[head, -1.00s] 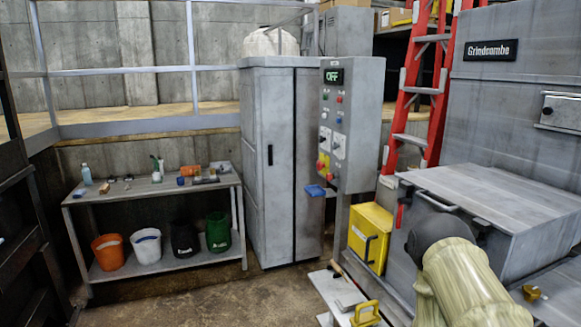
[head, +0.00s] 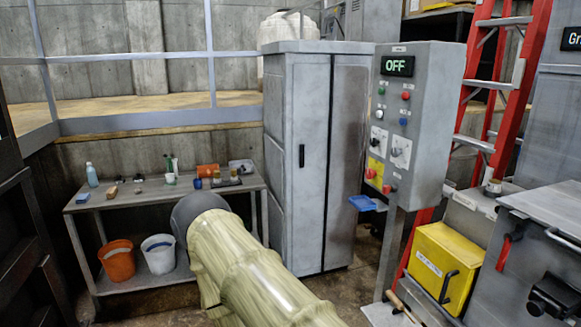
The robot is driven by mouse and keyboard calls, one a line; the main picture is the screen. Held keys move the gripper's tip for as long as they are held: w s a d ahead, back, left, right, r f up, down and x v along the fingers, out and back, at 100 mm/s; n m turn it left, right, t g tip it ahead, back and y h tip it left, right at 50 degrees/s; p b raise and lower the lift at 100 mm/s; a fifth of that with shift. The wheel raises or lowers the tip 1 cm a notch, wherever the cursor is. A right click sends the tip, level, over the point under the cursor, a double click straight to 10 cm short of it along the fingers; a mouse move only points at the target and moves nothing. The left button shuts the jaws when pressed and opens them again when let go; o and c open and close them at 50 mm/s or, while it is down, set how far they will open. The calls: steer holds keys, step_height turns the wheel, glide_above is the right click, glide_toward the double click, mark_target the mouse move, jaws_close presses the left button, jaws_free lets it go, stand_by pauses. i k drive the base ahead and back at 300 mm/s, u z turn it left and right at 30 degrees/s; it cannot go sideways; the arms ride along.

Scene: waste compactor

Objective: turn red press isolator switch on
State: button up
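The grey control panel (head: 418,125) stands right of centre on a post, its display (head: 397,66) reading OFF in green. Low on its face is a yellow plate (head: 375,168) with a red knob (head: 371,173), which looks like the red isolator switch; the knob's angle is too small to read. Another red control (head: 389,188) sits just below and right of it. My arm, in a pale ribbed sleeve, fills the lower middle, left of the panel and apart from it. My gripper is out of view.
A grey cabinet (head: 312,160) stands left of the panel. A blue tray (head: 362,203) juts out below the panel. A yellow box (head: 438,262), a red ladder (head: 503,100) and the compactor (head: 540,245) with a red handle are at right. A workbench (head: 130,197) stands at left.

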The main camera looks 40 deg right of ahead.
mark_target(369, 173)
steer(key=z, duration=0.05)
steer(key=i, duration=1.35)
steer(key=z, duration=1.25)
steer(key=i, duration=0.7)
steer(key=z, duration=0.7)
